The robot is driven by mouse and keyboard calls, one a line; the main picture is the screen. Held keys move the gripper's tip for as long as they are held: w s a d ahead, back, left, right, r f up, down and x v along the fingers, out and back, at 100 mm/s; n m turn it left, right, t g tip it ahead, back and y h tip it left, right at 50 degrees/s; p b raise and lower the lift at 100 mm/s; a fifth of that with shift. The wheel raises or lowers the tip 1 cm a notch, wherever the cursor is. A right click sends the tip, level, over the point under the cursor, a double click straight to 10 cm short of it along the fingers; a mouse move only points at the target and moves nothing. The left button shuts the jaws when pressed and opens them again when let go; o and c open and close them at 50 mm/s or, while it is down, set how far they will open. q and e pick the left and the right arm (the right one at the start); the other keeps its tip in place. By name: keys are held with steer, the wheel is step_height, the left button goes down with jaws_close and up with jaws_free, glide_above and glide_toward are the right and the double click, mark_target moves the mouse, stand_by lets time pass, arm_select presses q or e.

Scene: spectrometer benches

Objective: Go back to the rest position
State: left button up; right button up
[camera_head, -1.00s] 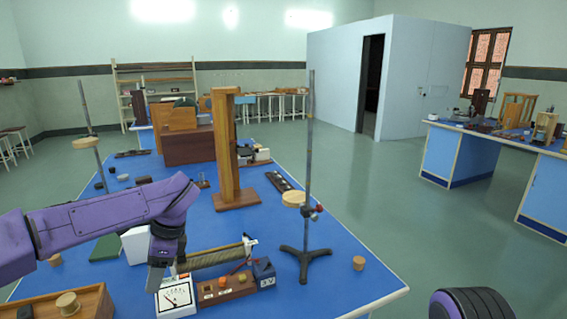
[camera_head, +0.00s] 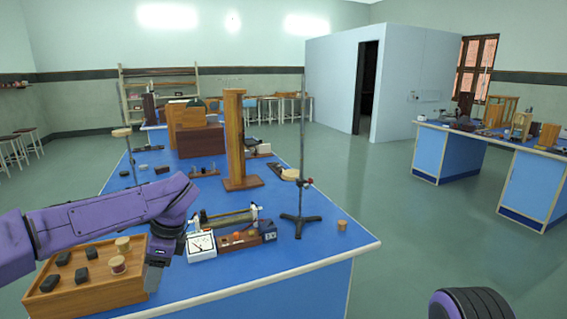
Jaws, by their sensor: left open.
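My left arm comes in from the left over the near-left corner of the blue bench. My left gripper (camera_head: 156,272) points down at the right side of the wooden tray (camera_head: 95,297), in front of the meter. Its jaws are open, with nothing seen between them. I cannot tell whether it touches the tray.
The blue bench (camera_head: 300,266) holds a white meter (camera_head: 201,246), a wooden terminal block (camera_head: 240,242), a retort stand (camera_head: 300,217) and a tall wooden post (camera_head: 235,140). Another bench (camera_head: 528,186) stands right. Open floor (camera_head: 400,250) lies between the benches.

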arm_select(q)
steer(key=w+f+m+t+y, duration=0.5)
steer(key=f+m, duration=0.3)
steer(key=m, duration=1)
steer(key=s+d+f+m+t+h, duration=0.2)
steer(key=s+f+m+t, duration=0.1)
steer(key=f+m, duration=0.5)
steer(key=s+d+f+m+t+h, duration=0.1)
steer(key=s+f+m+t, duration=0.15)
steer(key=f+m, duration=0.55)
steer(key=s+f+m+g+h, duration=0.1)
steer(key=s+f+m+h, duration=0.1)
steer(key=s+f+m, duration=0.5)
steer(key=s+f+m+g+h, duration=0.1)
steer(key=s+f+m+g, duration=0.3)
steer(key=s, duration=0.6)
steer(key=s+a+f+m, duration=0.1)
steer(key=s+a+m, duration=0.1)
steer(key=s, duration=0.5)
steer(key=s+a+f+m, duration=0.1)
steer(key=s+a+m, duration=0.2)
steer(key=s, duration=0.5)
steer(key=shift+g, duration=0.45)
steer(key=shift+w+a, duration=0.1)
